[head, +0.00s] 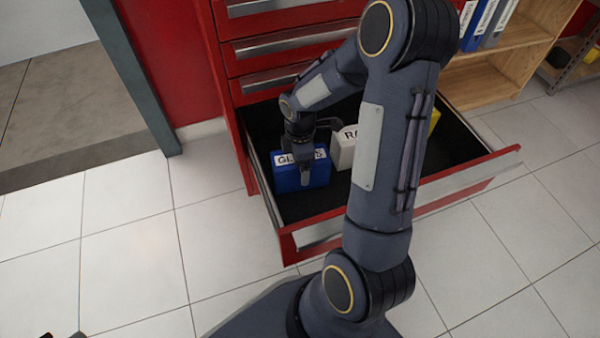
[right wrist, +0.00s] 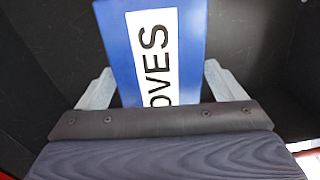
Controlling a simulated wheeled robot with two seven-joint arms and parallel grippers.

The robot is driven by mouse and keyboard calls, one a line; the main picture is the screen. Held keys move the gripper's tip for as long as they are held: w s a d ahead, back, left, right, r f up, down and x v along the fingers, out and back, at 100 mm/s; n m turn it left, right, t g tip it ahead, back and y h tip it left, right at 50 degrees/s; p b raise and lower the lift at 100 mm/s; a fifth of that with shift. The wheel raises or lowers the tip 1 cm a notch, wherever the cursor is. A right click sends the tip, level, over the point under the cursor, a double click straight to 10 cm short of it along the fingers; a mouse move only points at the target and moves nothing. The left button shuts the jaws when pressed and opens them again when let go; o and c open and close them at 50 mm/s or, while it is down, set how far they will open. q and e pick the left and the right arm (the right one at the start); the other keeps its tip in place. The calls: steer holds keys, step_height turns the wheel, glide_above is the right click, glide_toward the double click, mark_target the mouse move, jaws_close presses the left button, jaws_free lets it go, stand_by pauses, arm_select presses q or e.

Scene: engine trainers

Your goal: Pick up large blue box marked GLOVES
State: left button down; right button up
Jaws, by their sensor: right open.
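The large blue box marked GLOVES (head: 288,181) stands in the open drawer at its left front corner, white label up. It also shows in the right wrist view (right wrist: 122,48), where its label reads "OVES". My right gripper (head: 316,150) is over the box from above. Its jaws are open, one finger on each side of the box, with a small gap visible at the fingers in the right wrist view (right wrist: 160,88). Part of the box is hidden behind the gripper. My left gripper does not show.
The red drawer (head: 462,184) is pulled out from a red cabinet (head: 228,58). A white box (head: 342,152) stands close right of the blue box, and a yellow item (head: 434,121) lies farther right, partly hidden by my arm. A wooden shelf (head: 485,83) with binders stands at the right.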

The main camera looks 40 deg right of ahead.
steer(key=shift+f, duration=0.4)
steer(key=shift+r, duration=0.1)
steer(key=c, duration=1.1)
steer(key=shift+c, duration=0.8)
steer(key=shift+r, duration=0.15)
